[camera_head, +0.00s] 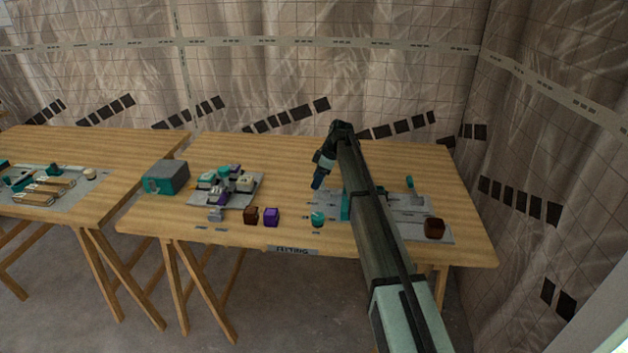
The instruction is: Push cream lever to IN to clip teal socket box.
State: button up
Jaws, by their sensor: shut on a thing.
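My gripper (317,184) points down over the middle of the wooden table, near the left end of a grey panel. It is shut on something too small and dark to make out. A teal block (346,206), possibly the teal socket box, stands on the panel just right of my gripper and is partly hidden by my arm. I cannot make out the cream lever; my arm covers the middle of the panel. The panel's right part (408,203) shows beyond my arm, with a small teal upright piece (409,182) at its back.
A teal-topped cup-like piece (318,218) stands near the front edge. Brown (251,215) and purple (271,216) blocks sit left of it. A grey tray (250,197) holds several parts, beside a grey-teal box (165,177). A brown block (434,228) is right. The table's back is clear.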

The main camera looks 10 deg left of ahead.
jog(key=d+y, duration=0.1)
jog(key=y, duration=0.1)
jog(key=shift+d+r+y, duration=0.2)
jog(key=shift+d+y, duration=0.1)
jog(key=shift+d, duration=0.05)
jog(key=shift+d+y, duration=0.75)
jog(key=shift+y, duration=0.65)
jog(key=o, duration=1.4)
jog(key=shift+d, duration=0.15)
jog(key=v, duration=1.3)
jog(key=shift+d+r, duration=0.2)
jog(key=shift+d, duration=0.05)
